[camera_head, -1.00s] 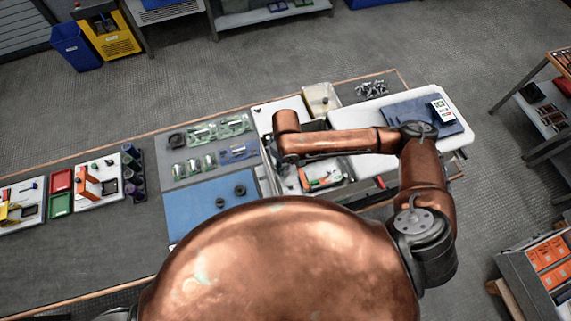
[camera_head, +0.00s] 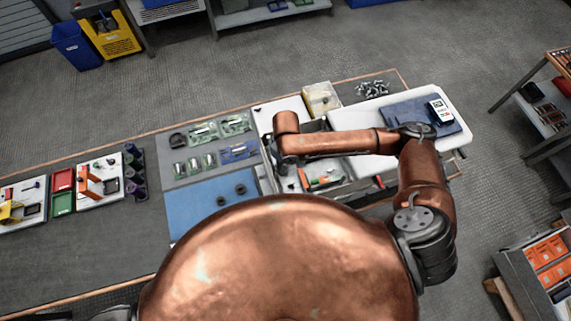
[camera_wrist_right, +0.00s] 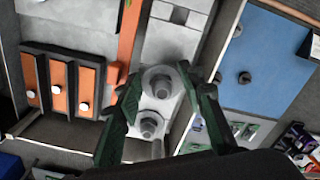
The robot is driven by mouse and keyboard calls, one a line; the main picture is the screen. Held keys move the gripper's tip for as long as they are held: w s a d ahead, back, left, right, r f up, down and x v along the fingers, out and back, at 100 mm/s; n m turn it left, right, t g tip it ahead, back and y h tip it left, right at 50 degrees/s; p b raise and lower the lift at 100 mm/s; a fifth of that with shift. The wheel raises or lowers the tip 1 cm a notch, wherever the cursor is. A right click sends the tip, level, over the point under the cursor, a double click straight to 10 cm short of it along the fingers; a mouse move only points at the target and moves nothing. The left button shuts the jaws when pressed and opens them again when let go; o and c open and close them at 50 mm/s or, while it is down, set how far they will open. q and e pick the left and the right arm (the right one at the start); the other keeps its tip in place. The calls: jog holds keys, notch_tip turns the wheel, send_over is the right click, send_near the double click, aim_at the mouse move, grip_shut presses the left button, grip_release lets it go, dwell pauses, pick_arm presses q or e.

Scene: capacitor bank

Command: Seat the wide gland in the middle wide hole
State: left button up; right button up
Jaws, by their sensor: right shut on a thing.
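In the right wrist view, two green fingers of my right gripper (camera_wrist_right: 160,80) close around a grey metal wide gland (camera_wrist_right: 160,84) with a broad round collar and a hex middle. A second grey stud-like part (camera_wrist_right: 150,126) shows just below it between the fingers. A pale plate lies behind these parts; whether the gland touches it or sits in a hole, I cannot tell. The middle wide hole is not clearly visible. In the head view, my right forearm (camera_head: 340,142) reaches left over the bench and its fingertips are hidden. My left gripper is out of view.
A blue mat (camera_head: 190,217) holds two dark round parts (camera_head: 240,189). A cream bin (camera_head: 322,97) and a white board (camera_head: 365,115) with a meter (camera_head: 441,110) stand near my arm.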

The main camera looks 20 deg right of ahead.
jog(key=shift+f, duration=0.6)
jog(key=o, duration=1.1)
notch_tip(320, 180, up, 12)
dwell(0.4)
